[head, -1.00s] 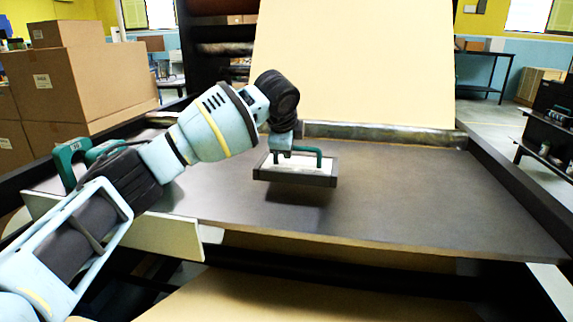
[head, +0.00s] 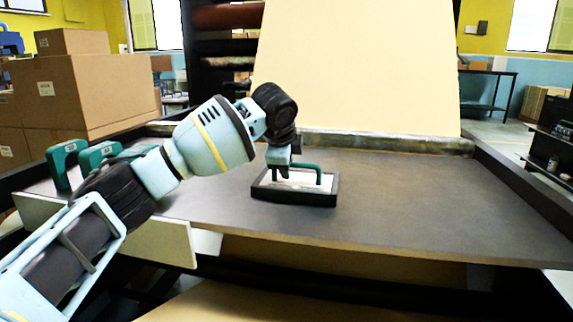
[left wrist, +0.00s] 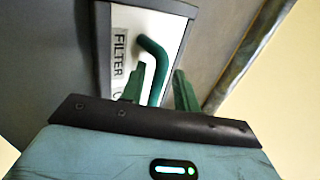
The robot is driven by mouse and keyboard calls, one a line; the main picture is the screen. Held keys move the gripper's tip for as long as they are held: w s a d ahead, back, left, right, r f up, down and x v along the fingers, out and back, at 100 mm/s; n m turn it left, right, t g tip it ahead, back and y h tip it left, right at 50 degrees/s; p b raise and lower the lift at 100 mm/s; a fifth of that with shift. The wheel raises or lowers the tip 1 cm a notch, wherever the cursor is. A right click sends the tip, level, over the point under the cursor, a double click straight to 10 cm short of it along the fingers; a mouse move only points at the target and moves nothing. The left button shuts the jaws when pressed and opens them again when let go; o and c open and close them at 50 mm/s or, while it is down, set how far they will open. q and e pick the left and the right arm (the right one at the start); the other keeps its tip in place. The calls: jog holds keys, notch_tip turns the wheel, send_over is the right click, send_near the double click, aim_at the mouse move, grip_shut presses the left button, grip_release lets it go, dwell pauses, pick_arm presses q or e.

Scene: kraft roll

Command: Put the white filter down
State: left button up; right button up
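The white filter (head: 290,177) is a flat tray with a dark frame and a green handle (head: 318,167). It sits on the dark table (head: 400,200), with no clear gap under it. In the left wrist view, its white face (left wrist: 120,75) bears the word FILTER. My left gripper (head: 280,170) is at the handle from above. In the left wrist view, the gripper's green fingers (left wrist: 158,80) stand on either side of the handle, with slight gaps beside it, so it looks open. My right gripper is not in view.
Green handles (head: 62,165) stand at the table's left end behind my arm. A pale board (head: 160,238) runs along the front left edge. Cardboard boxes (head: 80,90) are stacked at back left. A kraft sheet (head: 360,70) rises behind. The table's right side is clear.

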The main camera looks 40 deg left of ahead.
pick_arm(q)
jog(key=shift+r, duration=0.15)
jog(key=p+v, duration=0.1)
jog(key=v, duration=0.9)
jog(key=shift+s+d+r+p, duration=0.15)
jog(key=shift+s+r+p, duration=0.05)
jog(key=shift+r+p, duration=0.15)
jog(key=shift+o, duration=0.4)
jog(key=shift+s+d+r, duration=0.15)
jog(key=shift+s+r, duration=0.15)
jog(key=shift+r, duration=0.05)
